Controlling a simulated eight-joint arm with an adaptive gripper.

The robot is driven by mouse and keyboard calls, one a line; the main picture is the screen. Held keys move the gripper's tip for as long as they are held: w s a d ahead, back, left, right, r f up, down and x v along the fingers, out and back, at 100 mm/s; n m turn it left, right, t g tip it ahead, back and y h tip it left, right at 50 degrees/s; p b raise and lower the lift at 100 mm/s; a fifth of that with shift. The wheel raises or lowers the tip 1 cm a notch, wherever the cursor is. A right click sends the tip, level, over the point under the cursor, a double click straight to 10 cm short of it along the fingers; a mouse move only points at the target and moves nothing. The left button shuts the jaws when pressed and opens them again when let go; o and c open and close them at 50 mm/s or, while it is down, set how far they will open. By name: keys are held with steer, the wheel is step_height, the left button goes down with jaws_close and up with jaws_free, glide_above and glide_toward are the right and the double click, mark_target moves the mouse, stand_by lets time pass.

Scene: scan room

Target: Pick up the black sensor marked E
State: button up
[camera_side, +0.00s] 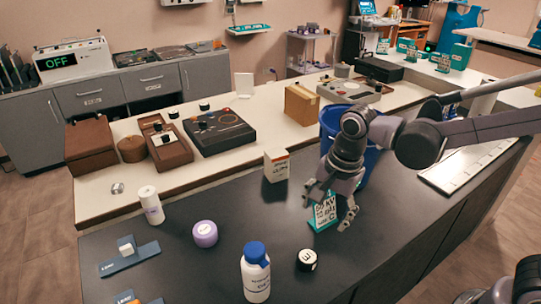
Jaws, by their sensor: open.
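A small black round sensor (306,261) sits on the dark counter, to the right of the white bottle. Its top has a pale patch with a mark that could be an E seen turned; it is too small to read surely. My gripper (330,212) is open and empty, above and to the right of the sensor and apart from it. Its fingers hang down in front of a teal sign with white letters (323,222), which they partly cover.
A white bottle with a blue cap (256,278) stands close left of the sensor. A purple round object (205,233), a white-and-orange box (276,166) and a blue bin (331,122) are nearby. The dark counter front right of the sensor is clear.

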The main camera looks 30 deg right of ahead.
steer(key=a+f+m+g, duration=0.1)
steer(key=a+f+m, duration=0.2)
steer(key=m, duration=0.1)
glide_above(308, 256)
steer(key=shift+g, duration=0.3)
steer(key=f, duration=0.5)
steer(key=shift+w+a, duration=0.15)
steer(key=shift+w, duration=0.15)
steer(key=shift+s+f, duration=0.15)
steer(key=shift+f, duration=1.3)
steer(key=shift+s+f, duration=0.15)
steer(key=shift+f, duration=1.25)
steer(key=shift+c, duration=0.3)
steer(key=c, duration=1.2)
